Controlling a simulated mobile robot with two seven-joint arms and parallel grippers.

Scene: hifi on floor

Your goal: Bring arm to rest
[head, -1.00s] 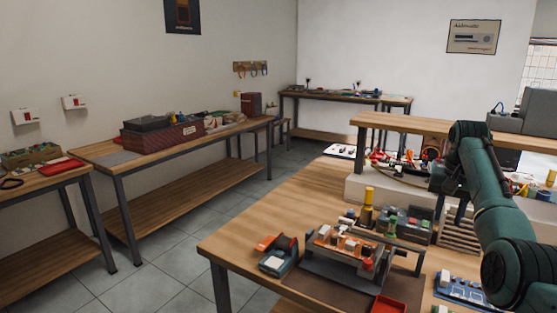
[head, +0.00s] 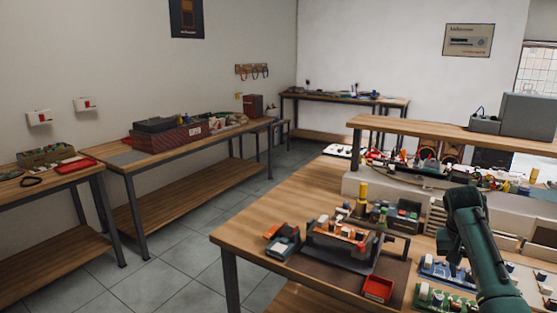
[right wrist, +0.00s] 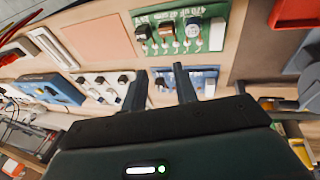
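My right arm, dark green, comes in from the lower right in the head view, over the right part of the wooden workbench (head: 235,236). Its gripper end points down at the bench and is largely hidden by the arm. In the right wrist view my right gripper (right wrist: 160,70) has its two dark fingers apart with nothing held between them. Beyond the fingertips lie a blue circuit board (right wrist: 206,78) and a green circuit board (right wrist: 185,30). My left arm and gripper do not show.
A fixture with orange-white parts (head: 340,237), a red tray (head: 378,288) and a small dark device with a screen (head: 284,247) stand on the bench. A raised shelf (head: 400,124) runs along its back. Tiled floor (head: 190,255) is clear between the benches.

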